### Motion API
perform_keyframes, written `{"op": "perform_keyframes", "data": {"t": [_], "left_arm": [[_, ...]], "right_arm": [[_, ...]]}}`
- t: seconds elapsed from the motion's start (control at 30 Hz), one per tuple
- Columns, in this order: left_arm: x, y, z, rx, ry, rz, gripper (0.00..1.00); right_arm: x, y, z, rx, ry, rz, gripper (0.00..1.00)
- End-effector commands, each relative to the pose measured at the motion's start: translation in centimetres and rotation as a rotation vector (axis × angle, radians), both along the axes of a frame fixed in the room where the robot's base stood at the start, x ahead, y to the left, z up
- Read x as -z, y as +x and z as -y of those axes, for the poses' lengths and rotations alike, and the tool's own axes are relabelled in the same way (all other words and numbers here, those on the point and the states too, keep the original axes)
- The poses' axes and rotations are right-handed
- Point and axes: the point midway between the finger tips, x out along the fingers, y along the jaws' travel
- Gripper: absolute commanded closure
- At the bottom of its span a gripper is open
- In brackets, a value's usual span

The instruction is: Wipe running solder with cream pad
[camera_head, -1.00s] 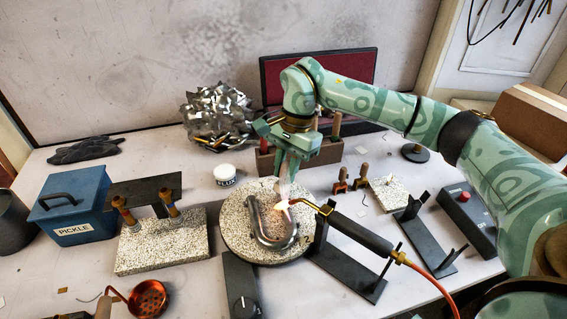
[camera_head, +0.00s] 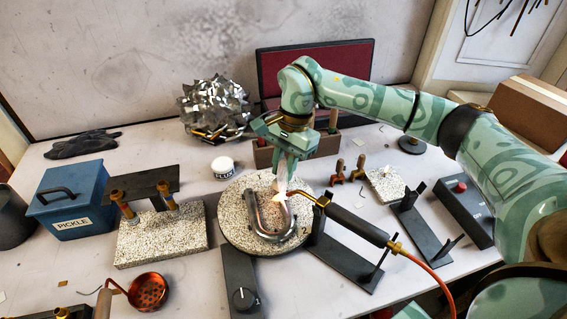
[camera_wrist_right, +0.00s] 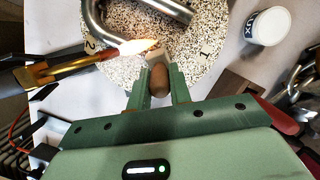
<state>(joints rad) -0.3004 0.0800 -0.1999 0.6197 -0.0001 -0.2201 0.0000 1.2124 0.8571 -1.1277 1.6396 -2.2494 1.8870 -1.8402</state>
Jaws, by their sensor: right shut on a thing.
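A silvery U-shaped tube (camera_head: 278,236) lies on a round speckled plate (camera_head: 234,232); part of it shows in the right wrist view (camera_wrist_right: 118,38). My right gripper (camera_head: 285,170) is above the plate's far part. In the right wrist view its fingers (camera_wrist_right: 158,88) are shut on a brown rounded handle (camera_wrist_right: 160,80) with a pale, cream end (camera_wrist_right: 155,56) beyond the fingertips. A torch (camera_head: 355,224) lies on a dark stand, its flame (camera_head: 280,199) by the tube and pale end. I cannot tell whether the pad touches the tube. No running solder can be made out. My left gripper is out of view.
A white jar (camera_head: 222,167) stands behind the plate. Speckled block (camera_head: 150,242) and blue box (camera_head: 72,205) are at left. A black stand (camera_head: 424,230) and control box (camera_head: 466,210) are at right. A copper ladle (camera_head: 148,292) lies in front.

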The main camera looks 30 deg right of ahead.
Motion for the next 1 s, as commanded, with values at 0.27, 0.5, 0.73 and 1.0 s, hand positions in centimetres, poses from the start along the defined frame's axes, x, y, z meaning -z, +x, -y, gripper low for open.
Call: {"op": "perform_keyframes", "data": {"t": [0.27,0.5,0.73,1.0], "left_arm": [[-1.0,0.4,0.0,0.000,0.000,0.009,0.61],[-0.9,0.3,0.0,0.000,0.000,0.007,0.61],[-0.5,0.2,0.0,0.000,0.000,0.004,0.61],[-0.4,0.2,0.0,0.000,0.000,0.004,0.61]], "right_arm": [[0.3,-1.8,-0.5,-0.003,0.000,-0.014,1.00],[0.5,-1.7,-0.5,-0.004,-0.001,-0.015,1.00],[0.8,-0.4,-0.1,-0.001,-0.003,-0.013,1.00],[0.8,0.2,0.2,-0.002,-0.004,-0.011,1.00]]}}
